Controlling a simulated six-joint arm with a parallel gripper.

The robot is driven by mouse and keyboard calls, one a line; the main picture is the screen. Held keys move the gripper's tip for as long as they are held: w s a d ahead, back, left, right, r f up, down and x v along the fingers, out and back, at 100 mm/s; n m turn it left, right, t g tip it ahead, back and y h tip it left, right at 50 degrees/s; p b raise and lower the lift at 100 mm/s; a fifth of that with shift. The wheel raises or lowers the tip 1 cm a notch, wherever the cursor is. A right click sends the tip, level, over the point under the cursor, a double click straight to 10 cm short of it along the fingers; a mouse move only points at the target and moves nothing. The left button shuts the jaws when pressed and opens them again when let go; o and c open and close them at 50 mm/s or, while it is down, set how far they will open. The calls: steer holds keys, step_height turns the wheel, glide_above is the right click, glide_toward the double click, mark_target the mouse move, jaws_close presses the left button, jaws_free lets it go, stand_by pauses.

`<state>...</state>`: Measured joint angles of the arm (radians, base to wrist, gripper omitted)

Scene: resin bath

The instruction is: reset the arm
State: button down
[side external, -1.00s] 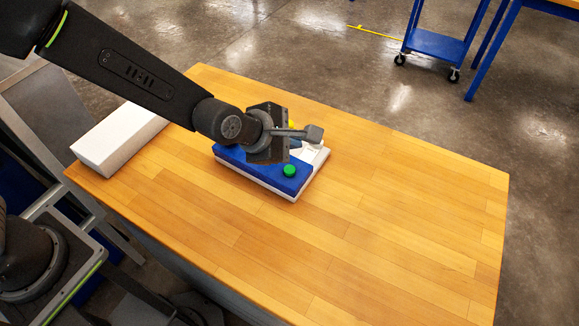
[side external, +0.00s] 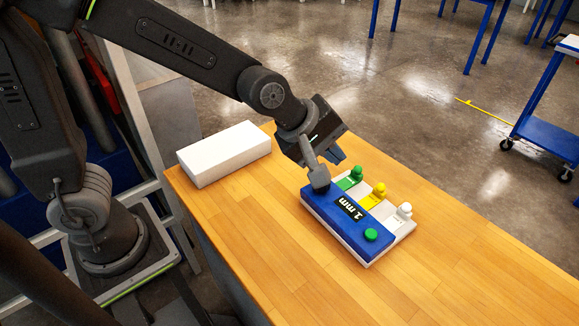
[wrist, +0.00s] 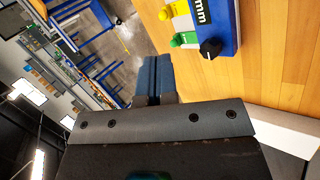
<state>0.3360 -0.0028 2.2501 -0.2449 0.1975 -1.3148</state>
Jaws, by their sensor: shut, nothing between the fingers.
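My gripper (side external: 337,157) is in the air by the far left end of a blue and white device on the wooden table. In the wrist view its two blue-grey fingers (wrist: 153,78) are together with nothing between them. The wrist view shows a black knob (wrist: 210,48) at one end. My wrist parts cover that end in the side view.
A white block (side external: 224,155) lies on the table's left end, beside my arm. The wooden table (side external: 450,265) is clear to the right of the device. A blue cart (side external: 552,137) stands on the floor beyond, apart from the table.

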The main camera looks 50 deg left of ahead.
steer(key=s+a+r+m+g+y, duration=0.1)
steer(key=s+a+r+m, duration=0.1)
steer(key=s+a+m, duration=0.5)
steer(key=s+a+r+m+y, duration=0.2)
steer(key=s+a+m, duration=0.4)
steer(key=s, duration=0.4)
steer(key=shift+a+r+m+g, duration=0.4)
steer(key=shift+a+r, duration=0.1)
steer(key=shift+r, duration=0.1)
